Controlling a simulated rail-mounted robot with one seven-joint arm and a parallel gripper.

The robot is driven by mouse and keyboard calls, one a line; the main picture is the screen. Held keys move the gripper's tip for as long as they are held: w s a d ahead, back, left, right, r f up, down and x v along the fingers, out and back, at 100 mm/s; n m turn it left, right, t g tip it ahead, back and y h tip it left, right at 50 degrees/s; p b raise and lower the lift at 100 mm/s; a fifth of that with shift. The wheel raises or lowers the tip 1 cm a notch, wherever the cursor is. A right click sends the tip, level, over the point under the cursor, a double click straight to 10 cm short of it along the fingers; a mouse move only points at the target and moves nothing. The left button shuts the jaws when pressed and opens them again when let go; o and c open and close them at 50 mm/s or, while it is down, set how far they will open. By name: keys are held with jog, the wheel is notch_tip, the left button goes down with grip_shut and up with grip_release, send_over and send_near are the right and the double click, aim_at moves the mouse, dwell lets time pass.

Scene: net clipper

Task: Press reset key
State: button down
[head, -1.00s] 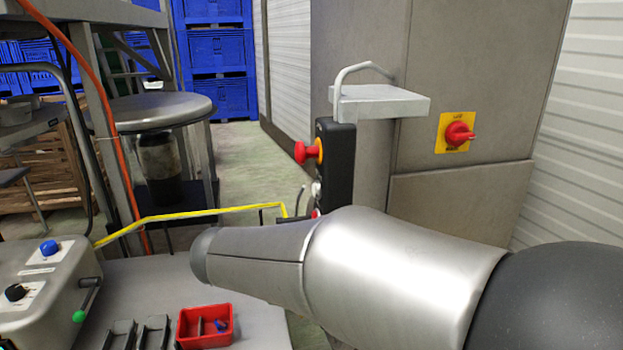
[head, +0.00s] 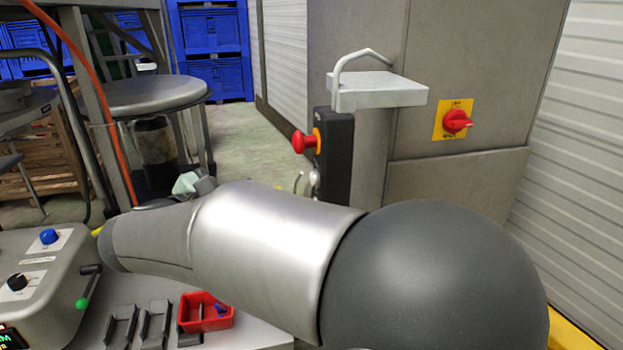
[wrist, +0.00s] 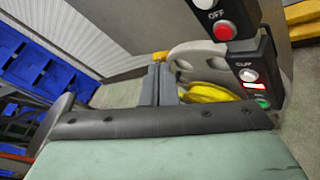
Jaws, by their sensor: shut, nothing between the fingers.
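A black control box (head: 336,160) with a red mushroom button (head: 304,142) stands beyond my arm in the head view. In the wrist view the black box (wrist: 246,62) is at the right, with a red button (wrist: 224,31) beside the word OFF, a white button (wrist: 248,75) under a label, and a green button (wrist: 262,102). No key marked reset can be read. My gripper (wrist: 160,70) is shut and empty, its fingers to the left of the box and apart from it in the picture. In the head view my arm hides the fingers.
A grey machine (head: 40,255) with a blue knob, a black knob and a green-tipped lever is at left. A red bin (head: 205,322) sits below my arm. A shelf plate (head: 378,92) juts out above the box. A cabinet with a red switch (head: 456,121) stands behind.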

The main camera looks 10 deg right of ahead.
jog(key=w+d+b, duration=0.1)
jog(key=d, duration=0.7)
jog(key=shift+d+b, duration=0.35)
dwell(1.8)
jog(key=shift+w+d, duration=0.1)
jog(key=shift+d, duration=0.3)
jog(key=shift+d+b, duration=0.3)
jog(key=shift+d, duration=0.15)
dwell(0.7)
jog(key=shift+a, duration=0.85)
jog(key=shift+a, duration=0.1)
jog(key=a, duration=0.4)
jog(key=shift+s+a+p, duration=0.35)
jog(key=shift+a+p, duration=0.05)
